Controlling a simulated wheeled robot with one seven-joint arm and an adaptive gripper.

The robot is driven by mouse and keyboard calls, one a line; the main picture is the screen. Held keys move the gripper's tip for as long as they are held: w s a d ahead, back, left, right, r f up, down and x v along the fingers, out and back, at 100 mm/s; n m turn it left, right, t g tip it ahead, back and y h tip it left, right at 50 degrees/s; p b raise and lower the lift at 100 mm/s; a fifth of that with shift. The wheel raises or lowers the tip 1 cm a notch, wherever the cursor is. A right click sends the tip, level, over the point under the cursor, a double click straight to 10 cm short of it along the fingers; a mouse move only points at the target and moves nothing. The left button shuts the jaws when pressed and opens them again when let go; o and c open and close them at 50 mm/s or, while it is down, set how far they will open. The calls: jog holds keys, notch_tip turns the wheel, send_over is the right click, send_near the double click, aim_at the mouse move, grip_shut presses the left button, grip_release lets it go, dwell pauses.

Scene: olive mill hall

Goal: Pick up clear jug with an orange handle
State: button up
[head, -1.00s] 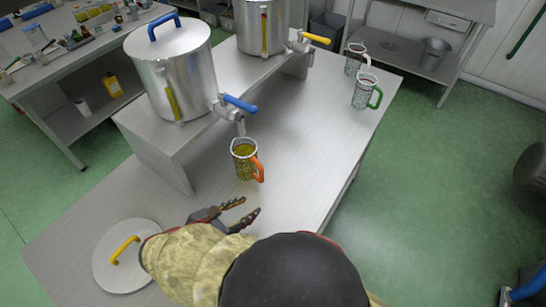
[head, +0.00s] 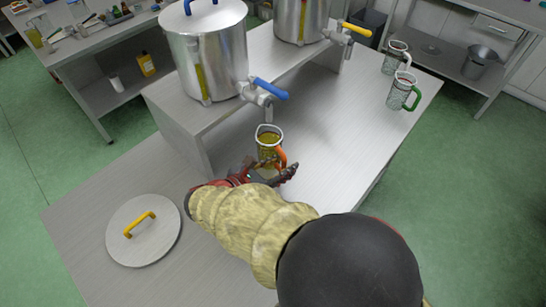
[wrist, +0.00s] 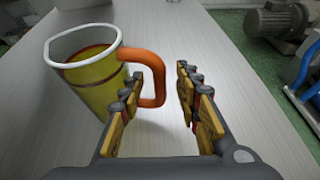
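The clear jug with an orange handle (head: 268,140) stands upright on the metal table below the blue-handled tap, with yellow-green liquid in it. In the wrist view the jug (wrist: 95,75) is at the left, its orange handle (wrist: 155,80) pointing right. My gripper (head: 277,172) is at the near side of the jug. In the wrist view my gripper (wrist: 158,95) is open, with the lower part of the handle between or just ahead of its fingers. I cannot tell whether a finger touches the jug.
A steel tank (head: 205,50) with a blue-handled tap (head: 268,88) stands on a raised shelf just behind the jug. A lid (head: 143,235) lies at the left. A green-handled jug (head: 401,92) and another jug (head: 394,58) stand at the far right. The table's middle right is clear.

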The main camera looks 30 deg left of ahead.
jog(key=shift+w+d+f, duration=0.1)
jog(key=shift+w+f, duration=0.05)
jog(key=shift+w, duration=0.2)
jog(key=shift+c, duration=1)
grip_shut()
